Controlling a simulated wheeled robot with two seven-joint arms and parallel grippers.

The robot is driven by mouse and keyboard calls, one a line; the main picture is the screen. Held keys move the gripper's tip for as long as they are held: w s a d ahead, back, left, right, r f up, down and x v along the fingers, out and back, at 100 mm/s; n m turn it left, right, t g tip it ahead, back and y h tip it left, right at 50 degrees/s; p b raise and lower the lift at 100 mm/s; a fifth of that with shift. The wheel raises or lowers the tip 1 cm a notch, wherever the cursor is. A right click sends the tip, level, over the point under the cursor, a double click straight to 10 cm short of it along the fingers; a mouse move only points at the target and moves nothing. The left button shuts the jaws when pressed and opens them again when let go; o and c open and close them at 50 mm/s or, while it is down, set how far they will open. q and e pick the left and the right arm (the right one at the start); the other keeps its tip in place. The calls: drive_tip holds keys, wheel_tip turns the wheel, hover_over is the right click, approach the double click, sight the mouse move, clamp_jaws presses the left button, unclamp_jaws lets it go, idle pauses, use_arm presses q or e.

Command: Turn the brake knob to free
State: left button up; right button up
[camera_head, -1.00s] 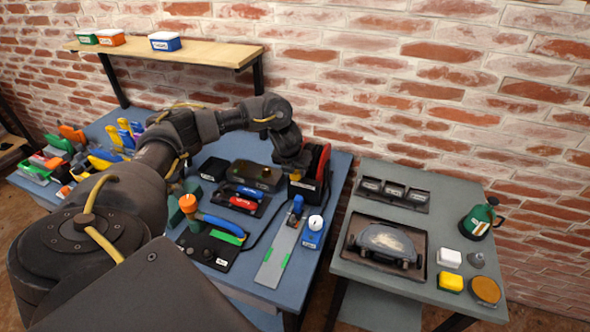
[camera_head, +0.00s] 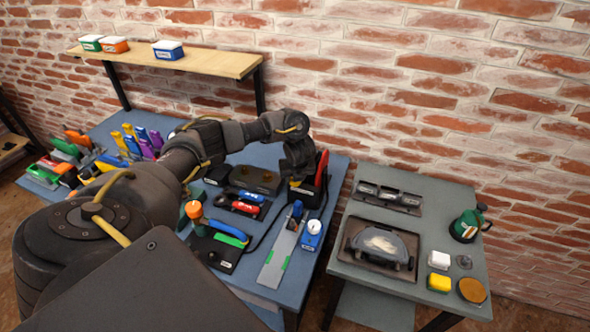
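I cannot tell for sure which part is the brake knob. A black device with a red disc (camera_head: 321,167) stands at the back right corner of the blue bench. My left gripper (camera_head: 297,181) points down at the left side of this device, and its fingers are too dark and small to read. Whether it touches the device is unclear. A small blue block with a round white top (camera_head: 314,226) stands in front of the device. A black panel (camera_head: 222,257) with an orange-topped post (camera_head: 193,209) and a blue handle lies further left. My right gripper is not in view.
A long metal plate (camera_head: 274,262) and a black tray of tools (camera_head: 243,206) lie on the blue bench (camera_head: 292,285). A grey table (camera_head: 400,286) stands to the right, past a gap.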

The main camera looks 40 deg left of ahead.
use_arm(q)
drive_tip(key=shift+w+r+n+g+y+p, duration=0.15)
drive_tip(key=shift+n+g+y+p, duration=0.25)
drive_tip(key=shift+n+p, duration=1.05)
drive_tip(key=shift+n, duration=0.25)
drive_tip(key=o, duration=1)
drive_tip(key=v, duration=0.2)
drive_tip(key=shift+d+r, duration=0.15)
drive_tip(key=shift+r, duration=0.1)
drive_tip(key=shift+p+v, duration=1.1)
drive_tip(key=shift+v, duration=2.95)
